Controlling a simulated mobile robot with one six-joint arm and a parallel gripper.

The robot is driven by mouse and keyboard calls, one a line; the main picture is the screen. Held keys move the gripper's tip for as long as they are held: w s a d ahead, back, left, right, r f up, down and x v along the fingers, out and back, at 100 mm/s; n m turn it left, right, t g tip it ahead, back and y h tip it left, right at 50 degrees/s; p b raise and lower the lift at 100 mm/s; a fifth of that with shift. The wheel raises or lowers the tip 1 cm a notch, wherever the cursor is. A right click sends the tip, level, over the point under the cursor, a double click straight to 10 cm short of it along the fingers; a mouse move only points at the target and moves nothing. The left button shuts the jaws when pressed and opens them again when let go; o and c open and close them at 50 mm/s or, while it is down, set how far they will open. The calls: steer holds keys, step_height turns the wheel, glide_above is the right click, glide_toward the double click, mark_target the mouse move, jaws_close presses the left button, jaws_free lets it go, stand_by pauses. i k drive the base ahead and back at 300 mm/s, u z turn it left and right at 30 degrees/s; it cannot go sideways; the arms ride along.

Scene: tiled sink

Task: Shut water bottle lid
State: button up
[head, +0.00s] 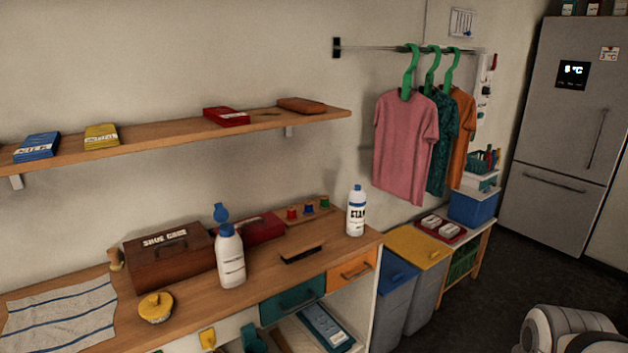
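A white bottle (231,262) stands upright on the wooden counter, left of the middle in the head view. Its blue lid (221,212) stands up above the bottle's blue collar and looks flipped open. My gripper is not in view. A white rounded part at the bottom right corner looks like part of my own arm, well apart from the bottle.
The wooden counter (190,307) also holds a shoe care box (170,260), a dark brush (302,253), a yellow round brush (156,307) and a second white bottle (355,215). A shelf (170,133) hangs above. Hanging shirts (405,145) and bins stand to the right.

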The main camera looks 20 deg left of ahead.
mark_target(221, 215)
steer(key=u, duration=0.05)
steer(key=i, duration=1)
steer(key=u, duration=0.8)
steer(key=i, duration=0.55)
steer(key=u, duration=0.5)
